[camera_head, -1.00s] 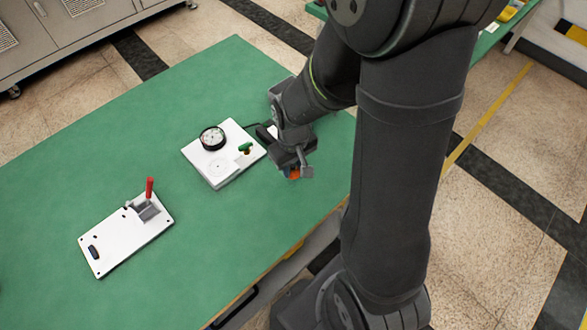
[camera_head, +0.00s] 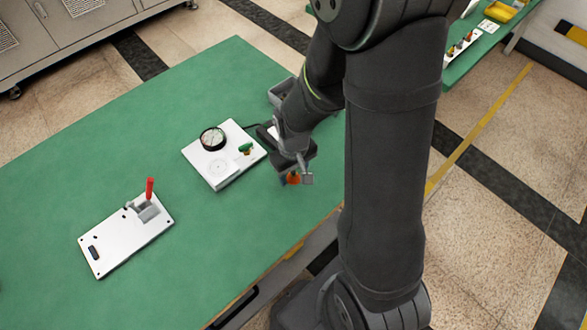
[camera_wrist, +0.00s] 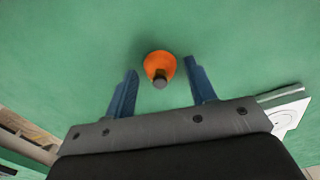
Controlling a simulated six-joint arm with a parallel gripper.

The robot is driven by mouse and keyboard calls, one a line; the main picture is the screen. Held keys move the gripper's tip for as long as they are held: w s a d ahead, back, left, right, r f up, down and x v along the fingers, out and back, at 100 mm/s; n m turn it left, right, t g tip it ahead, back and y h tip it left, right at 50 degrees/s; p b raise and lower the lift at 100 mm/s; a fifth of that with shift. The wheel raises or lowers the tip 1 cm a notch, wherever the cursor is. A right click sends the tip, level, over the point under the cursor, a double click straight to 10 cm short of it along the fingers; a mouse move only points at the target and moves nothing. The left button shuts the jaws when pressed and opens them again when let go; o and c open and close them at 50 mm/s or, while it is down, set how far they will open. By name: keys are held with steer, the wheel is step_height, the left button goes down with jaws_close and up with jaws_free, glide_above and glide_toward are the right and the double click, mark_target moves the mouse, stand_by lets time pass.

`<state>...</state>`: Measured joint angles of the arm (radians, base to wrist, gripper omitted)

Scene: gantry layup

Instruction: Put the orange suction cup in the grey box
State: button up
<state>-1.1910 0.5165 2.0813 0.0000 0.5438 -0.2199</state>
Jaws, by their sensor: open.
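The orange suction cup (camera_head: 293,178), a small cone with a dark stub, is on the green table near its right front edge, partly hidden by my gripper. In the wrist view the orange suction cup (camera_wrist: 159,64) lies in the gap between the two blue fingertips, apart from both. My gripper (camera_head: 296,176) is open just over the cup; its spread fingers also show in the wrist view (camera_wrist: 162,70). A grey box (camera_head: 281,91) stands farther back on the table, partly hidden behind my arm.
A white panel with a round gauge and a green-handled valve (camera_head: 222,162) stands left of my gripper. A white plate with a red lever (camera_head: 125,238) lies farther left. Green tabletop (camera_head: 90,165) around them is clear. Another table with small parts (camera_head: 480,45) is at upper right.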

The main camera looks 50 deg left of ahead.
step_height(320, 180, up, 16)
steer(key=shift+r, duration=0.2)
steer(key=shift+s+a+r, duration=0.1)
steer(key=shift+r, duration=0.4)
steer(key=shift+c, duration=1.1)
glide_above(293, 172)
step_height(293, 172, down, 11)
steer(key=shift+r, duration=0.15)
steer(key=shift+f, duration=2.6)
